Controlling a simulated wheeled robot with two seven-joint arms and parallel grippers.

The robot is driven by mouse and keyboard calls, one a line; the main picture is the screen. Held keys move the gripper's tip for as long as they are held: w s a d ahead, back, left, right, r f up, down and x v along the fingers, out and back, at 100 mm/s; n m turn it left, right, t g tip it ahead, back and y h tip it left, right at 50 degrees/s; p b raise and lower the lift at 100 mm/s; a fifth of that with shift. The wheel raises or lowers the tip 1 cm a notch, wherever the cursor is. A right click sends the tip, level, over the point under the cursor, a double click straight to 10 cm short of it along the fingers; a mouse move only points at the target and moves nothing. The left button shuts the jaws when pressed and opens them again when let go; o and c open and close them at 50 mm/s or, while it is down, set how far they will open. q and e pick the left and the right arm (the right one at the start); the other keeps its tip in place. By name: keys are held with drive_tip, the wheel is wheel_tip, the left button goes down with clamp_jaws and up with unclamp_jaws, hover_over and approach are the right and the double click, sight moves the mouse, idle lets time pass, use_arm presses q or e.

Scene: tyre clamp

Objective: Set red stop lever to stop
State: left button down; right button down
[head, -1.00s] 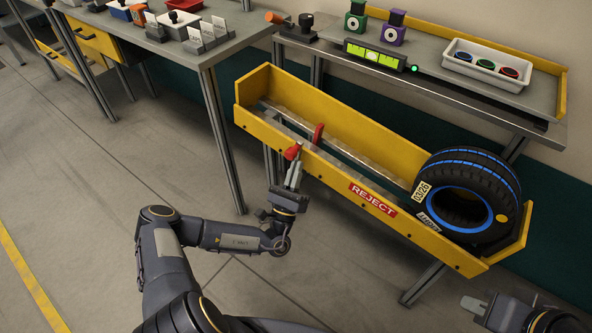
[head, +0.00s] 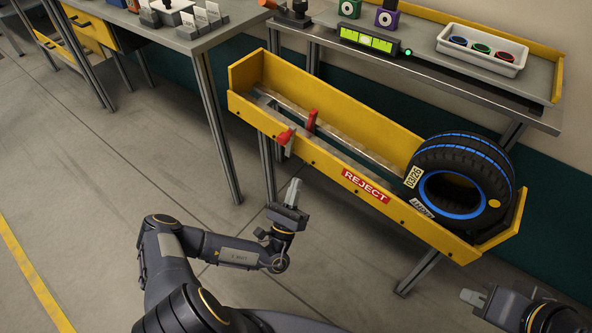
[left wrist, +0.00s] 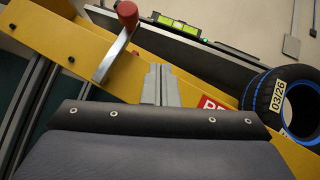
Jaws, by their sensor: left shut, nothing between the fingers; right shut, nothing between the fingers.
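The red stop lever has a red knob (head: 285,137) on a short grey arm at the front wall of the yellow trough (head: 330,168). In the left wrist view the lever's red knob (left wrist: 127,9) stands at the upper end of its tilted grey arm. A red upright piece (head: 311,122) shows inside the trough behind the knob. My left gripper (head: 295,184) is shut and empty, below and in front of the lever, apart from it. Its fingertips also show in the left wrist view (left wrist: 159,72), right of the lever arm. My right gripper (head: 472,297) is shut and empty at the lower right.
A black tyre with blue bands (head: 460,180) rests at the right end of the trough, near a red REJECT label (head: 366,187). Behind stands a grey bench with a white tray (head: 482,50) and a green display (head: 370,40).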

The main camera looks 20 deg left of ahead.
use_arm(q)
drive_tip(key=shift+s+d+f, duration=0.3)
drive_tip(key=shift+s+f, duration=0.25)
drive_tip(key=shift+s, duration=0.3)
drive_tip(key=shift+s+d+f, duration=0.25)
drive_tip(key=shift+s+f, duration=0.3)
drive_tip(key=shift+s, duration=0.3)
drive_tip(key=s+d+r+m+g+h, duration=0.15)
drive_tip(key=r+m+g+h, duration=0.3)
drive_tip(key=m+h, duration=0.5)
drive_tip(key=s+d+r+m+g+h, duration=0.15)
drive_tip(key=r+m+g+h, duration=0.3)
drive_tip(key=m+h, duration=0.45)
drive_tip(key=s+d+r+m+g+y, duration=0.1)
drive_tip(key=s+r+m+g+y, duration=0.3)
drive_tip(key=s+m+g, duration=0.45)
drive_tip(key=s+r+m+g+y, duration=0.4)
drive_tip(key=s+m+g+y, duration=0.1)
drive_tip(key=m+g, duration=0.6)
drive_tip(key=s+a+r+t+y, duration=0.5)
drive_tip(key=a+t+y, duration=0.2)
drive_tip(key=a+t, duration=0.1)
wheel_tip(320, 180, up, 16)
drive_tip(key=p, duration=1.5)
drive_tip(key=shift+a+p, duration=0.15)
drive_tip(key=shift+p, duration=0.25)
